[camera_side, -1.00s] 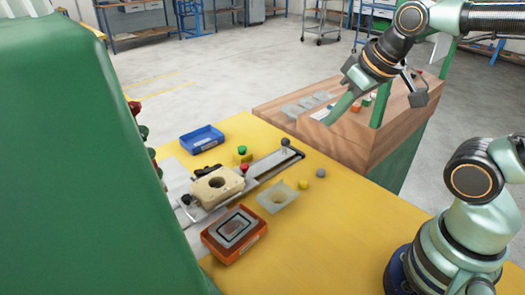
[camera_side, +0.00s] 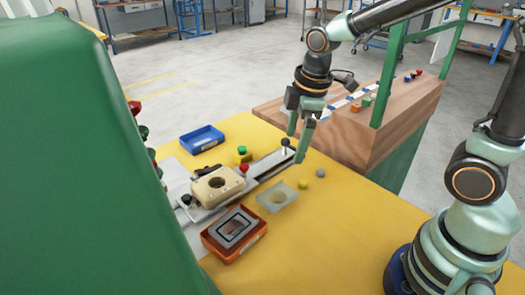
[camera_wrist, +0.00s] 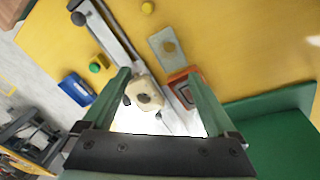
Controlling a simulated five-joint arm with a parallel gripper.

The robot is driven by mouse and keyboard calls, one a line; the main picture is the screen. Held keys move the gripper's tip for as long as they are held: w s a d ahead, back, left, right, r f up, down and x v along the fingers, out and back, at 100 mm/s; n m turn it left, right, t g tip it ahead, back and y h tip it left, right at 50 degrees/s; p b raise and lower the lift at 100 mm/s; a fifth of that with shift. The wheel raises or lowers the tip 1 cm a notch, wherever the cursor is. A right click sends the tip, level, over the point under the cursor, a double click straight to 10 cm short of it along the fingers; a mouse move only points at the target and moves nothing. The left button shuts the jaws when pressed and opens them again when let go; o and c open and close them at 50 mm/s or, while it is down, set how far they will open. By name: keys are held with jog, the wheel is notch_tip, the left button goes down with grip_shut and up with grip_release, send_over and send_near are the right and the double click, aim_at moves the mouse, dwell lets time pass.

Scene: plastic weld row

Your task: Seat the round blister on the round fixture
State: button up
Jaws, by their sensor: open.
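The round blister (camera_side: 277,197) is a pale, translucent square sheet with a round form in its middle. It lies on the yellow table, apart from the fixture, and also shows in the wrist view (camera_wrist: 164,41). The round fixture (camera_side: 218,186) is a beige block with a round opening, on the metal slide. It also shows in the wrist view (camera_wrist: 146,90), between my fingers in the picture. My gripper (camera_side: 298,140) is open and empty, pointing down above the far end of the slide, clear of blister and fixture.
An orange-red tray (camera_side: 216,250) with a dark-framed rectangular piece stands near the blister. A blue tray (camera_side: 202,140) is behind the fixture. A red knob (camera_side: 244,169) and a black-topped post (camera_side: 285,142) stand along the slide. A green machine (camera_side: 90,170) fills the left.

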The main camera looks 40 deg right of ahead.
aim_at(278, 188)
jog(key=shift+w+a+f+n+g, duration=0.4)
jog(key=shift+f+n, duration=0.75)
jog(key=shift+f, duration=1.3)
jog(key=shift+w+a+f+n+g, duration=0.35)
jog(key=shift+f+n, duration=0.75)
jog(key=shift+f, duration=1.4)
jog(key=shift+w+a+f+n+g, duration=0.4)
jog(key=shift+f+n, duration=0.75)
jog(key=shift+f, duration=1.3)
jog(key=shift+c, duration=0.3)
jog(key=c, duration=0.8)
jog(key=shift+o, duration=0.2)
jog(key=shift+r, duration=2.25)
